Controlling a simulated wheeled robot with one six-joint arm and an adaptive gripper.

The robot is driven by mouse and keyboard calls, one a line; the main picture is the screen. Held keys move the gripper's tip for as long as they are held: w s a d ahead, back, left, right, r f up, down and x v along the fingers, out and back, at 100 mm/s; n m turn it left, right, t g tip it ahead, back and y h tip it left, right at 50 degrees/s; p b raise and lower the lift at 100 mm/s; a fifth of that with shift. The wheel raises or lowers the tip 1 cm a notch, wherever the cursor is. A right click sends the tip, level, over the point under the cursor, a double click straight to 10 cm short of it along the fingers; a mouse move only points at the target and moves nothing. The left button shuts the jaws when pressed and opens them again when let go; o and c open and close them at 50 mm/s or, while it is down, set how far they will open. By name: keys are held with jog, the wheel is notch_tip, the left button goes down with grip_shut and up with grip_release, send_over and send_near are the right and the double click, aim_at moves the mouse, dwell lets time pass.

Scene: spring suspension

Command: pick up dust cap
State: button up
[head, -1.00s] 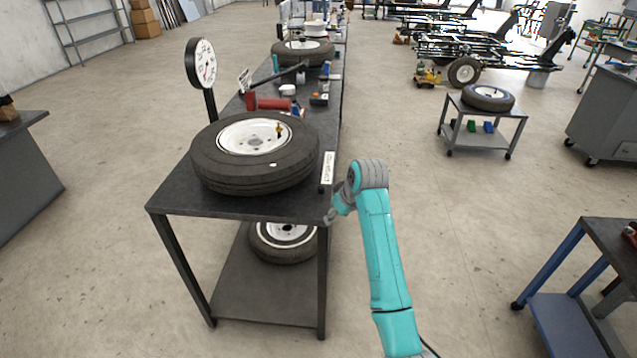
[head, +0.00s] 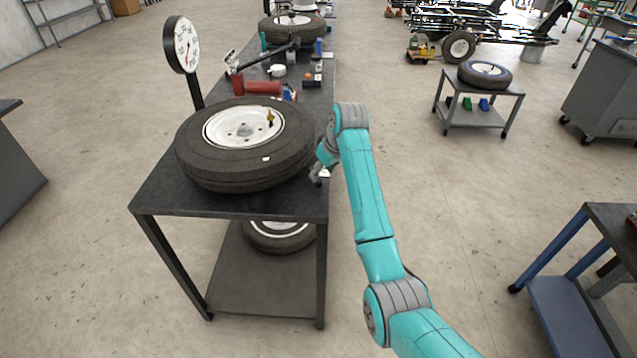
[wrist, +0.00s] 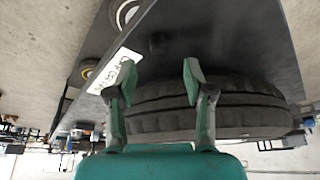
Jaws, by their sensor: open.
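A small dark round thing (wrist: 158,42) lies on the dark table top in the wrist view, beyond and between my fingertips. It may be the dust cap, but it is blurred against the table and I cannot be sure. My gripper (wrist: 160,78) is open and empty, its two green fingers spread apart. In the head view my gripper (head: 319,166) is at the right edge of the table, beside the big tire (head: 245,145). No dust cap can be made out there.
The tire's tread (wrist: 215,100) is close by my fingers in the wrist view. A white label (wrist: 115,70) is on the table edge, near the left finger. A dial gauge (head: 183,45) stands behind the tire.

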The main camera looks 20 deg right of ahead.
aim_at(319, 181)
jog(key=x, duration=0.5)
jog(key=shift+d, duration=0.1)
jog(key=shift+s, duration=0.1)
jog(key=c, duration=0.9)
